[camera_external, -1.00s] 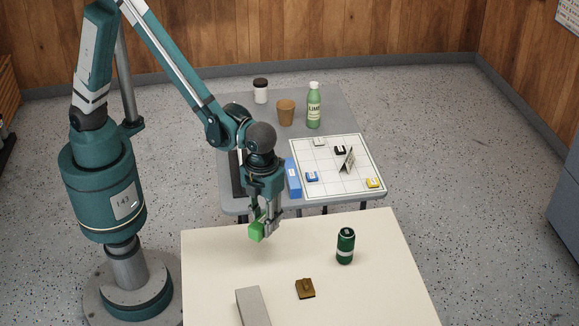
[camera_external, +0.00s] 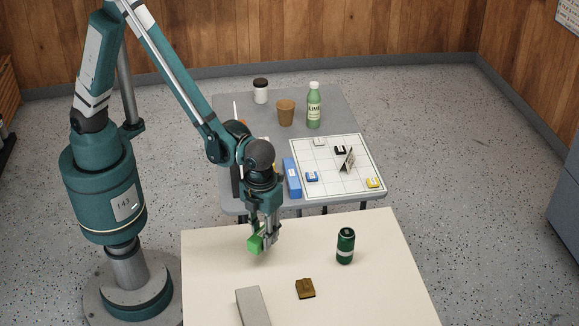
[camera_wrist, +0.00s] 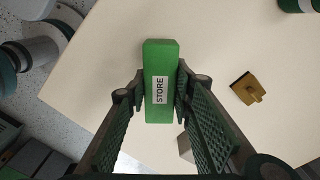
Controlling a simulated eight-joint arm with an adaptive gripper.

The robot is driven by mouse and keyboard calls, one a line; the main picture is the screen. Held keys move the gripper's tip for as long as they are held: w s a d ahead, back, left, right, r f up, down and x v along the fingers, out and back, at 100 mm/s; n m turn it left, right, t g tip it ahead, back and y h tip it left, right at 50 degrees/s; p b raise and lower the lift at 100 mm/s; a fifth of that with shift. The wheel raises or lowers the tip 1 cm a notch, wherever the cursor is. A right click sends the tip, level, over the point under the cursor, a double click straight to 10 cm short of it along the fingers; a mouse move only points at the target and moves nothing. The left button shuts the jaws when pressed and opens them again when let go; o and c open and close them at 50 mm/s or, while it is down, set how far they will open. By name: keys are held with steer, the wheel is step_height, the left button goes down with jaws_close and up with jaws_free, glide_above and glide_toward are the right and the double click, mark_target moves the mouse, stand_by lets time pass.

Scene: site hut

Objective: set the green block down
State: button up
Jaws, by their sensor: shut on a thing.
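The green block (camera_external: 255,244) is held in my gripper (camera_external: 264,240) over the near cream table (camera_external: 350,290), close to its back left part. In the wrist view the green block (camera_wrist: 161,60) carries a white label reading "STORE". My gripper (camera_wrist: 161,92) is shut on it, with one finger pad on each long side. The block looks a little above the table top; the exact gap cannot be told.
On the near table stand a dark green can (camera_external: 345,246), a small brown block with a knob (camera_external: 305,289) and a grey block (camera_external: 253,307). Behind, a grey table holds a gridded board (camera_external: 330,175), a blue block (camera_external: 292,178), a bottle (camera_external: 314,106), a brown cup (camera_external: 286,113) and a jar (camera_external: 261,91).

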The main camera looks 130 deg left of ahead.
mark_target(264, 255)
steer(key=shift+f, duration=0.75)
steer(key=shift+f+b, duration=0.5)
steer(key=shift+f, duration=1.4)
steer(key=shift+f, duration=0.1)
steer(key=o, duration=0.9)
steer(key=shift+o, duration=0.3)
steer(key=shift+r+p, duration=1.15)
steer(key=shift+r, duration=5)
